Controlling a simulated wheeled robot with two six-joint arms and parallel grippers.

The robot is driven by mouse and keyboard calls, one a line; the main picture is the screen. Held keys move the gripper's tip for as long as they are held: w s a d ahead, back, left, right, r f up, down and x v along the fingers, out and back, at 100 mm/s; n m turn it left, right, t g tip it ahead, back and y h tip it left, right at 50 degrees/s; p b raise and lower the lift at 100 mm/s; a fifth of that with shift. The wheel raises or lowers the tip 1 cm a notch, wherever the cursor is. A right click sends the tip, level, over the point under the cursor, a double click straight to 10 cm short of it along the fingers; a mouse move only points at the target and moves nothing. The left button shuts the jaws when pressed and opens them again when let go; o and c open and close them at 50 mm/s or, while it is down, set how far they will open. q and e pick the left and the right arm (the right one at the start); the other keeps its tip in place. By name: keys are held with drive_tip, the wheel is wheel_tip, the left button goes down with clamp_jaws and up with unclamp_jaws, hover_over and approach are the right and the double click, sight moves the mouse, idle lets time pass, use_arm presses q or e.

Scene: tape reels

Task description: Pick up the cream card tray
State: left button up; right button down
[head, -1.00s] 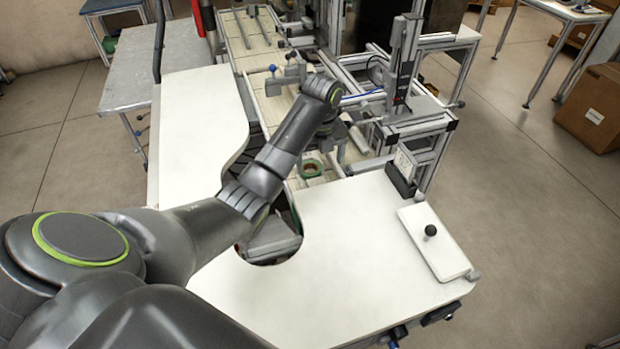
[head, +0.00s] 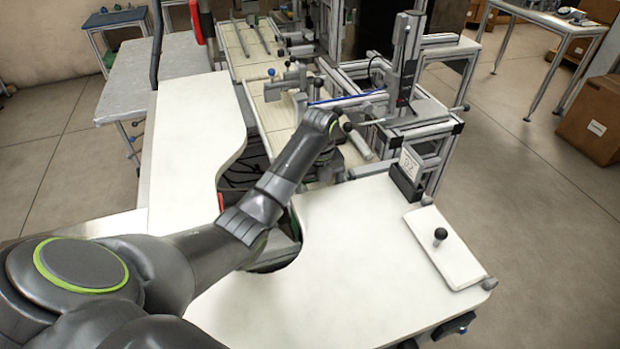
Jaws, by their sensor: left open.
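A cream, flat rectangular piece with a black ball knob (head: 459,262) lies at the right edge of the white worktop; it is the nearest match to the cream card tray, though I cannot be sure. A dark holder (head: 405,184) with a white printed card stands just behind it. My left arm reaches in from the left over the cut-out of the worktop. My left gripper (head: 331,160) is open, at the arm's far end, mostly hidden by the wrist, well to the left of the cream piece and not touching it. My right gripper is out of view.
The white worktop (head: 350,250) is clear between my arm and the cream piece. A metal frame machine (head: 405,110) stands behind it, with a slatted cream conveyor bed (head: 275,112) to its left. A cardboard box (head: 594,120) stands on the floor at the right.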

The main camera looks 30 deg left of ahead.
use_arm(q)
drive_tip(key=shift+f, duration=0.15)
drive_tip(key=c, duration=0.9)
drive_tip(key=shift+o, duration=0.2)
